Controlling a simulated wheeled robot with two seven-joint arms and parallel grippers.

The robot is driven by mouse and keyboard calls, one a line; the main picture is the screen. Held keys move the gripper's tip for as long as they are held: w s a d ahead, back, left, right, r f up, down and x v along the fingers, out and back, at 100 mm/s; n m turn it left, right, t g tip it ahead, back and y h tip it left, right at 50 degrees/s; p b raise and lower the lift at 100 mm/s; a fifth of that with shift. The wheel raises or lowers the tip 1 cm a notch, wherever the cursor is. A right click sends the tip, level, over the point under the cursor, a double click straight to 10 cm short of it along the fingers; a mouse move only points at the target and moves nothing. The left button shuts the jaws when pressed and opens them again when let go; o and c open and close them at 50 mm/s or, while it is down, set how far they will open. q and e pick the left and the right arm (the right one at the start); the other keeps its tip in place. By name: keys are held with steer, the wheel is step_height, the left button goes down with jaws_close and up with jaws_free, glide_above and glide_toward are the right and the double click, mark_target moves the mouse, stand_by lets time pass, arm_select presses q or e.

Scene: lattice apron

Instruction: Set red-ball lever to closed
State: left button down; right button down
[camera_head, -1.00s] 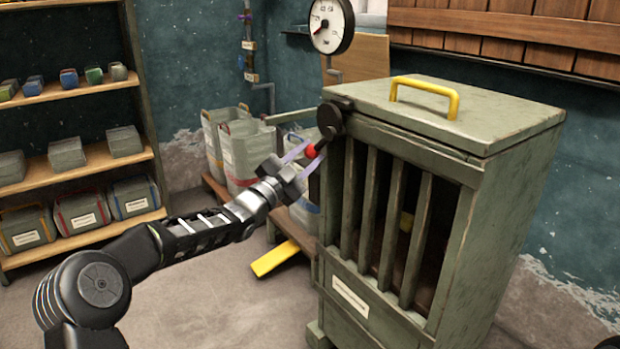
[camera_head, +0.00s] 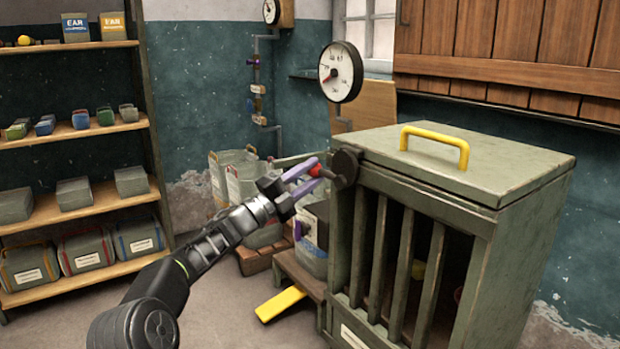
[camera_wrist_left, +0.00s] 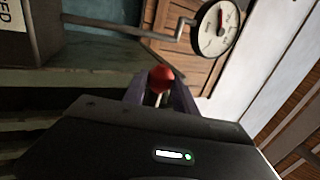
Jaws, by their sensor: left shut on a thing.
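The red-ball lever (camera_head: 316,170) sits at the upper front left corner of a green slatted cabinet (camera_head: 480,180). Its dark round hub (camera_head: 345,167) is on the cabinet's corner, and the arm points left to the red ball. My left gripper (camera_head: 312,172), with purple fingers, is shut on the lever at its red ball. In the left wrist view the red ball (camera_wrist_left: 160,78) shows between the two fingers. The fingers partly hide the lever's arm. My right gripper is not in view.
A yellow handle (camera_head: 435,146) stands up from the cabinet's lid. A gauge (camera_head: 340,72) hangs behind it. Shelves with boxes (camera_head: 75,205) stand at the left. Sacks (camera_head: 235,180) and a yellow wedge (camera_head: 280,304) are on the floor side behind my left arm.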

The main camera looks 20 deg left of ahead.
arm_select(q)
steer(key=shift+r, duration=0.25)
steer(key=c, duration=1)
jaws_free()
steer(key=shift+f, duration=0.1)
steer(key=v, duration=0.7)
steer(key=shift+s+a+f+p, duration=0.2)
steer(key=shift+s+p, duration=0.05)
steer(key=shift+p, duration=0.15)
